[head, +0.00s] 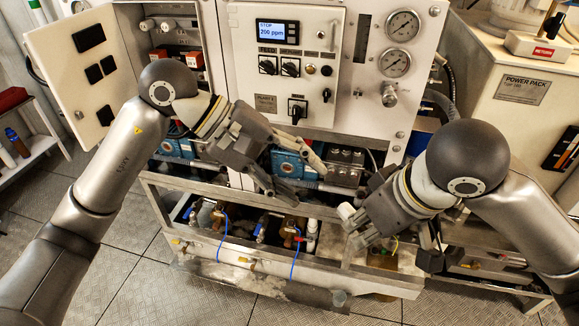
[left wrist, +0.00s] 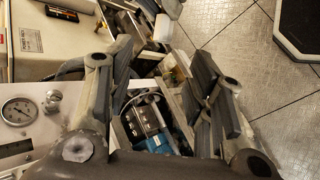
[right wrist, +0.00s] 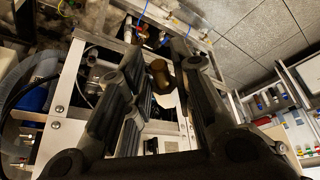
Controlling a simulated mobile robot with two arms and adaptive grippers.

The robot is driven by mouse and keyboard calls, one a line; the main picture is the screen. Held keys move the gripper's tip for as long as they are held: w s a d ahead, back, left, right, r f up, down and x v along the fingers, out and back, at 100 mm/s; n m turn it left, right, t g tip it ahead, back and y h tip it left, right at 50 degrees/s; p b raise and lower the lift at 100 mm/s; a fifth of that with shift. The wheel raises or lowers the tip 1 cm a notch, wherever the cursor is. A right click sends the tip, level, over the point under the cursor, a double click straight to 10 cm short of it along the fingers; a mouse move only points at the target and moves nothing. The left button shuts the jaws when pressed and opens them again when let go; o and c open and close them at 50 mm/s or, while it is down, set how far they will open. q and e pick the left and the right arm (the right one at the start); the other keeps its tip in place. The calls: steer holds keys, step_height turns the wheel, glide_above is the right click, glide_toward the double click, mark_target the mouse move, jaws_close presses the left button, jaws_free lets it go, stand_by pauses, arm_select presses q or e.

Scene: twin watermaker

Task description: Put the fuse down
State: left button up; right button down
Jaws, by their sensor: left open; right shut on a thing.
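My right gripper (head: 362,228) is over the right part of the lower frame, in front of the panel. It is shut on the fuse, whose pale end (head: 348,212) shows at the fingertips in the head view. In the right wrist view the fuse shows a brownish, brass-like cap (right wrist: 160,74) between the fingers (right wrist: 155,75); the fingers hide part of it. My left gripper (head: 308,183) is open and empty, with its fingers in front of the blue pump (head: 287,163). The left wrist view also shows its spread fingers (left wrist: 165,75).
The frame's lower tray (head: 300,262) holds several valves with blue tubes. The control panel (head: 290,60) and gauges stand behind. An open cabinet door (head: 75,75) is at left, and the power pack (head: 525,90) at right. Floor is clear in front.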

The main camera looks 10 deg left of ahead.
arm_select(q)
steer(key=x, duration=1)
steer(key=shift+d+f, duration=0.15)
steer(key=shift+d, duration=0.05)
steer(key=shift+c, duration=0.2)
steer(key=c, duration=1)
steer(key=o, duration=1)
steer(key=shift+s, duration=0.1)
steer(key=shift+o, duration=0.2)
glide_toward(342, 205)
steer(key=shift+v, duration=0.9)
arm_select(e)
steer(key=w+a+f+n+g+y, duration=0.1)
steer(key=w+a+f+n, duration=0.3)
steer(key=f, duration=0.1)
steer(key=shift+n, duration=0.3)
